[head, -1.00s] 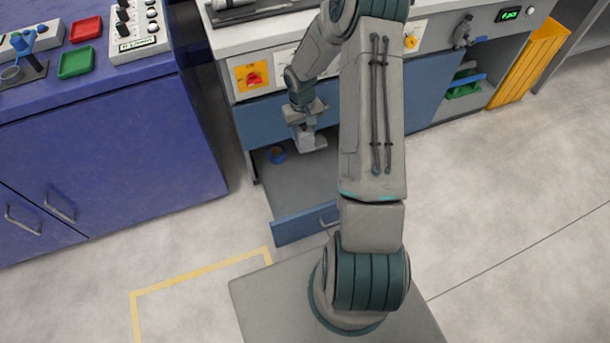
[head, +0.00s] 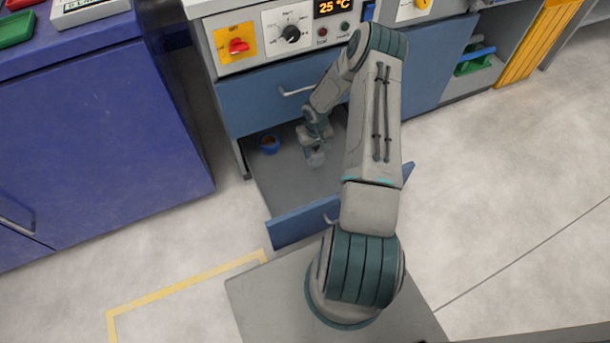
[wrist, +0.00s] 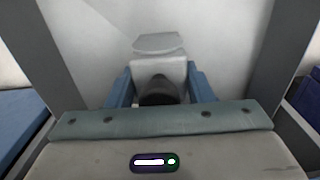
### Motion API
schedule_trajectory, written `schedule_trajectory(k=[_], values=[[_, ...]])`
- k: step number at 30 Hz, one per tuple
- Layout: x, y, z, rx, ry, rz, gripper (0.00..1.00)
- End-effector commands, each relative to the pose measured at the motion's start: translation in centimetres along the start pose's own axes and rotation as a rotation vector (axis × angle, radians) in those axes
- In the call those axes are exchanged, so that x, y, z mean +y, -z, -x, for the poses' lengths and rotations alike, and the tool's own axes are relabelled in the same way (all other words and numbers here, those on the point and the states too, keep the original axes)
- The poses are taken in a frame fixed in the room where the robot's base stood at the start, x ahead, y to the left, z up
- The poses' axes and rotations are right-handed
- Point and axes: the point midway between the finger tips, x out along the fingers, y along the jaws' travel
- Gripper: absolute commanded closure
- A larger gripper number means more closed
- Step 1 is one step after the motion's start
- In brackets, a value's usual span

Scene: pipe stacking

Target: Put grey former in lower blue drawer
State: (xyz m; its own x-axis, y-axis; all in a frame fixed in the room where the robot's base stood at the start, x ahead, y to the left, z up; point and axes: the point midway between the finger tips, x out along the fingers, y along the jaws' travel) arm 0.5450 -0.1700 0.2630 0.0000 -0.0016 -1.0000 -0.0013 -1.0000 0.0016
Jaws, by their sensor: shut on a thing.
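The lower blue drawer (head: 292,227) is pulled out, and its grey floor (head: 285,185) shows. My gripper (head: 315,150) is over the back half of this drawer, pointing down. In the wrist view my gripper (wrist: 160,95) has its blue fingers closed on the grey former (wrist: 158,70), a pale grey piece with a flat rounded end. In the head view the former (head: 316,158) shows only as a small grey shape below the fingers. I cannot tell whether it touches the drawer floor.
A blue ring-shaped thing (head: 269,144) lies in the drawer, left of my gripper. The upper blue drawer (head: 280,92) is shut above it. A dark blue cabinet (head: 100,130) stands to the left. Drawer floor in front of my gripper is clear.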

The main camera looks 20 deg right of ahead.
Motion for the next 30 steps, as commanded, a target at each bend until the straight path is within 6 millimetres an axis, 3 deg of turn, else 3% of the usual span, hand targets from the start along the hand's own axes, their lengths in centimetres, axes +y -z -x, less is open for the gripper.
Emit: schedule_trajectory(k=[12,22,30], values=[[-6.3,-5.8,-5.4,-0.001,-0.001,0.005,0.92],[-7.4,-6.9,-6.5,0.001,0.001,-0.003,0.92],[-7.4,-7.0,-10.1,-0.001,0.001,-0.002,0.92]])
